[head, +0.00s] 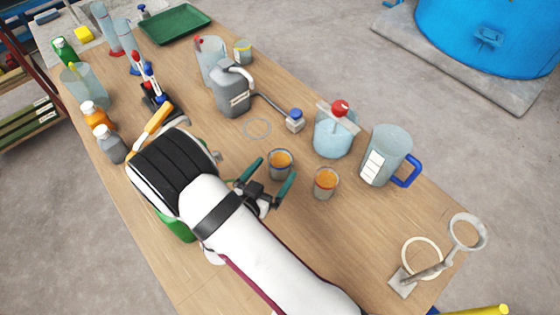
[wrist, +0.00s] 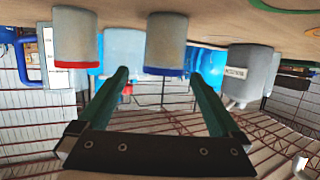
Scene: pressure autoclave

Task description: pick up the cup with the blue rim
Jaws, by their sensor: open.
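The cup with the blue rim (head: 281,169) stands upright on the table and holds something orange. It also shows in the wrist view (wrist: 166,43), which is upside down, with its blue rim towards the bottom of the picture. My gripper (head: 276,168) is open and empty, its two green fingers pointing at this cup. In the wrist view the cup lies between the lines of my fingers (wrist: 159,75), at or just beyond their tips. I cannot tell whether the tips touch it. A similar cup with a red rim (head: 324,186) stands to its right, close to my right finger.
Behind the cups are a beaker with a red-knobbed stirrer (head: 333,138), a blue-handled jug (head: 386,157), a small blue-capped bottle (head: 295,121) and a grey canister (head: 232,95). A ring stand (head: 403,282) is at the right end. Bare table lies right of the cups.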

